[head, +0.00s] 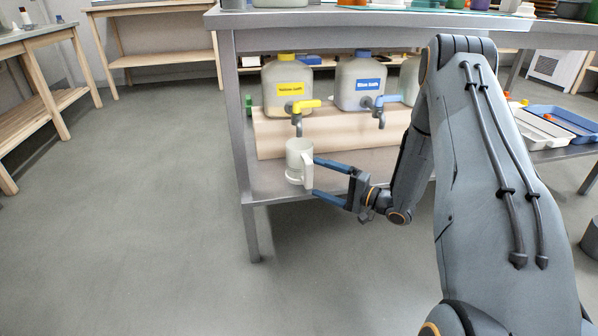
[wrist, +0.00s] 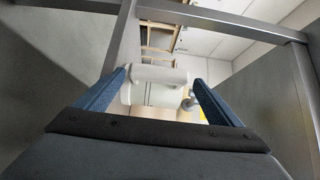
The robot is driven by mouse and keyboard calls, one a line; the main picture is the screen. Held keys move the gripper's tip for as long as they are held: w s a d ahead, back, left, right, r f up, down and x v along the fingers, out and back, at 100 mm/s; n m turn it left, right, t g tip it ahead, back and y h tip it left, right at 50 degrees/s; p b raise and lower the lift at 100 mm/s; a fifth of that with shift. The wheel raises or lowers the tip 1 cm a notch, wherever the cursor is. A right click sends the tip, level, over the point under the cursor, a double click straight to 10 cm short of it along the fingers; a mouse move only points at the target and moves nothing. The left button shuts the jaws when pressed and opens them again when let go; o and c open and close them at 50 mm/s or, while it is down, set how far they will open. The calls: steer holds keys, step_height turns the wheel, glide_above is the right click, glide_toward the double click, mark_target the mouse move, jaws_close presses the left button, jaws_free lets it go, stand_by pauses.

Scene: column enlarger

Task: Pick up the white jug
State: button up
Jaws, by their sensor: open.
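The white jug (head: 296,158) stands upright on the lower shelf, below the yellow tap, near the shelf's left front corner. Its handle points to the right and front, toward my gripper. My gripper (head: 314,177) is open, its two blue fingers reaching left to the jug. In the wrist view the jug (wrist: 158,82) shows between and beyond the fingertips of my gripper (wrist: 161,75). The fingers straddle the handle side in that view; I cannot tell whether they touch it.
A tank labelled yellow (head: 287,85) and one labelled blue (head: 360,82) sit on a wooden riser (head: 340,138) behind the jug. The yellow tap (head: 305,105) hangs just above the jug. The metal table leg (head: 243,150) stands to its left. Floor (head: 130,190) at left is clear.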

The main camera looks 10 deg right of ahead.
mark_target(307, 174)
steer(key=b+x, duration=0.3)
steer(key=x, duration=0.2)
steer(key=shift+w+a+f, duration=0.15)
steer(key=shift+w, duration=0.3)
steer(key=c, duration=1.7)
